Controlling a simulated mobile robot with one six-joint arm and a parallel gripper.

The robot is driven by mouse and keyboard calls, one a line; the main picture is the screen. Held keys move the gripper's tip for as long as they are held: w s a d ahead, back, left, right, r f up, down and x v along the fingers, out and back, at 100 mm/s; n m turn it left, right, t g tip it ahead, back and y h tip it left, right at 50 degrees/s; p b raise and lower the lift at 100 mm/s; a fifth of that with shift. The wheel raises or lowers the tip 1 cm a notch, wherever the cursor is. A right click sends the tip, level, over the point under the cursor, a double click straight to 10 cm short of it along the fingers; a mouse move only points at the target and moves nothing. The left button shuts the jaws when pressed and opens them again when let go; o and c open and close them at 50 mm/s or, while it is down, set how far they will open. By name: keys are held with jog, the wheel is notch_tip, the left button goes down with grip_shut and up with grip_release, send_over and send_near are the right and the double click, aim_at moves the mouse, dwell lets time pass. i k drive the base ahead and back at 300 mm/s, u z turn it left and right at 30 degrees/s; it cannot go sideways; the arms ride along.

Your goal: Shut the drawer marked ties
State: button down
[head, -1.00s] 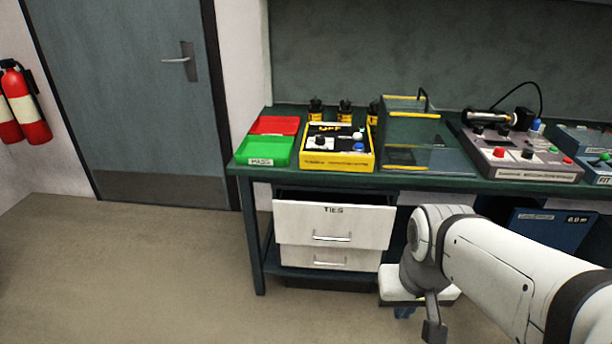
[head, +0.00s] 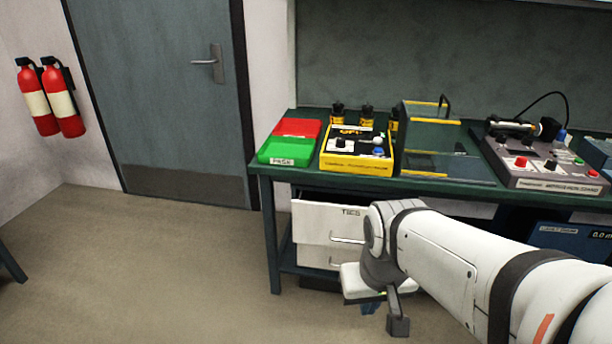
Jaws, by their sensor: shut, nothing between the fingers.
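The drawer marked ties (head: 318,221) is white, under the left part of the green bench. It stands out from the bench, with a dark gap showing above its front. Its right part and part of its handle are hidden behind my arm. My gripper (head: 398,322) is low in front of the drawers, right of the ties drawer's visible front and lower in the picture. It is shut and empty. I cannot tell how far it is from the drawer front.
A second white drawer (head: 313,257) is below. The bench (head: 420,187) carries a green tray (head: 284,152), a yellow box (head: 355,166), a clear-sided case (head: 432,140) and a grey console (head: 550,180). The floor (head: 170,260) at left is clear.

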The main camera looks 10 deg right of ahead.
aim_at(329, 220)
jog(key=z, duration=0.05)
jog(key=i, duration=0.95)
jog(key=u, duration=0.1)
